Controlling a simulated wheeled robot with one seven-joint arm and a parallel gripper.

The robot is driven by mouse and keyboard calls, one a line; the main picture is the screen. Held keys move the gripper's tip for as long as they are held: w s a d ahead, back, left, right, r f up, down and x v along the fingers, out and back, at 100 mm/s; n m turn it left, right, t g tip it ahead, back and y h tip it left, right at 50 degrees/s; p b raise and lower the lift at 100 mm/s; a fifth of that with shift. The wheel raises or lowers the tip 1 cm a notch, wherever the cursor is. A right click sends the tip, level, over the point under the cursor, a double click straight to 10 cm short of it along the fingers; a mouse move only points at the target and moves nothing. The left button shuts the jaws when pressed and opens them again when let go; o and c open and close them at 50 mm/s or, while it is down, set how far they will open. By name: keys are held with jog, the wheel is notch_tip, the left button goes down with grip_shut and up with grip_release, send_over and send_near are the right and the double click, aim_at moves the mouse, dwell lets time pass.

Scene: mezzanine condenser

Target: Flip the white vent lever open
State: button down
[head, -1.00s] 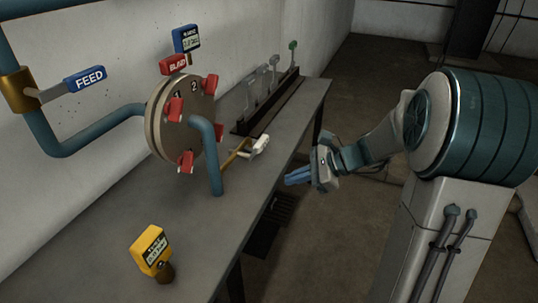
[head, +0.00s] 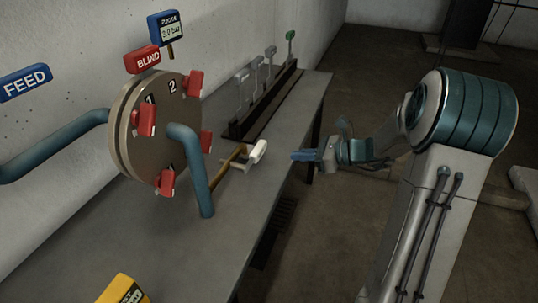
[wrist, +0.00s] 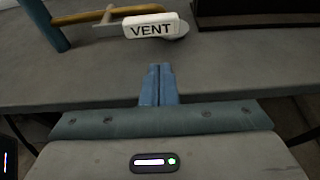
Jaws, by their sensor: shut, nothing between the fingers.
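The white vent lever (head: 257,152) sits on a brass-coloured pipe (head: 228,163) above the bench, right of the blue upright pipe. In the wrist view its white handle (wrist: 151,26) reads "VENT" and lies roughly level across the top, with the brass pipe (wrist: 100,14) to its left. My gripper (head: 303,155) is just right of the lever in the head view, past the bench edge, with its blue fingers pointing left at it. In the wrist view the fingertips (wrist: 157,72) are together and empty, below the handle and apart from it.
The bench (head: 150,245) runs along the wall. A round flange (head: 152,130) with red clamps and a blue pipe (head: 193,170) stand left of the lever. A dark rack (head: 265,105) with several levers is behind. A yellow tagged block (head: 123,289) is in front.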

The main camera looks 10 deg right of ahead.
aim_at(268, 167)
jog(key=shift+a, duration=0.1)
jog(key=b+x, duration=0.1)
jog(key=x, duration=0.9)
jog(key=shift+f, duration=0.1)
jog(key=shift+d, duration=0.25)
